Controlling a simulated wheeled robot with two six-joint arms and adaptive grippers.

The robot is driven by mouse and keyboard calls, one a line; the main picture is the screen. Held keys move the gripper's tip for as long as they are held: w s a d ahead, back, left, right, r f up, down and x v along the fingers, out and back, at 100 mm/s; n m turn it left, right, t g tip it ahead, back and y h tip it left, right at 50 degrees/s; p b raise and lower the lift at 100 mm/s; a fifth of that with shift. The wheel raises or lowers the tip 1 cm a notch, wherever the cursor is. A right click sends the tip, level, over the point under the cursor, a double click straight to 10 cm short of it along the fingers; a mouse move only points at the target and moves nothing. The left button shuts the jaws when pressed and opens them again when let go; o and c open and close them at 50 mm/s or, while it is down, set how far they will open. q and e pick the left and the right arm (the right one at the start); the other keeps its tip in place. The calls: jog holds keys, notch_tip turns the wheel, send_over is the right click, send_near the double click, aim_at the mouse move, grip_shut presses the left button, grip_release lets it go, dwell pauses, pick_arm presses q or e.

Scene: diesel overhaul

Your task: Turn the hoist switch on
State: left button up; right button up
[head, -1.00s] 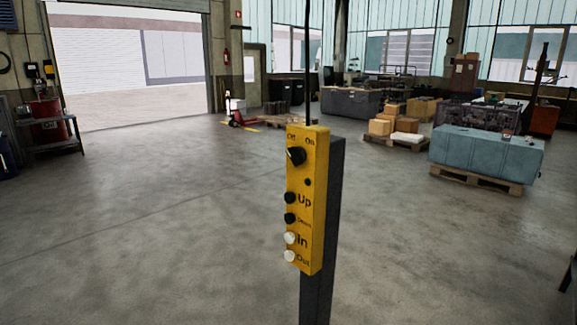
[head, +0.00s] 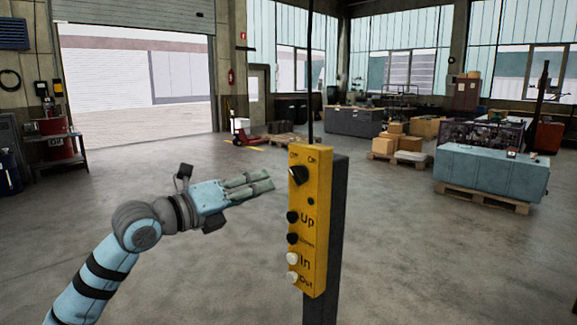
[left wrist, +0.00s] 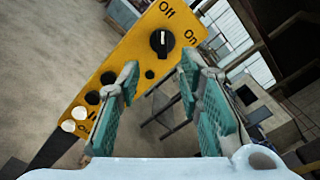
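The yellow hoist control box (head: 311,225) stands upright on a dark post. Its black rotary switch (head: 297,176) is near the top, below the Off and On labels. In the left wrist view, the switch (left wrist: 163,42) has its white mark toward Off. My left gripper (head: 262,183) is just left of the box at about switch height, apart from the switch as far as I can tell. In the left wrist view, the left gripper (left wrist: 160,72) is open and empty, with the switch ahead between and beyond its fingertips. My right gripper is not in view.
Black Up and Down buttons and white In and Out buttons (head: 292,259) sit below the switch. A thin cable (head: 310,90) rises above the box. The floor around the post is clear.

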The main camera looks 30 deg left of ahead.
aim_at(294, 177)
pick_arm(q)
jog(key=p+x, duration=0.1)
jog(key=x, duration=0.2)
jog(key=p+x, duration=0.1)
jog(key=x, duration=0.2)
jog(key=p+x, duration=0.1)
jog(key=x, duration=0.2)
jog(key=shift+w+d, duration=0.3)
jog(key=shift+d, duration=0.1)
jog(key=shift+s, duration=0.1)
jog(key=shift+c, duration=0.8)
grip_shut()
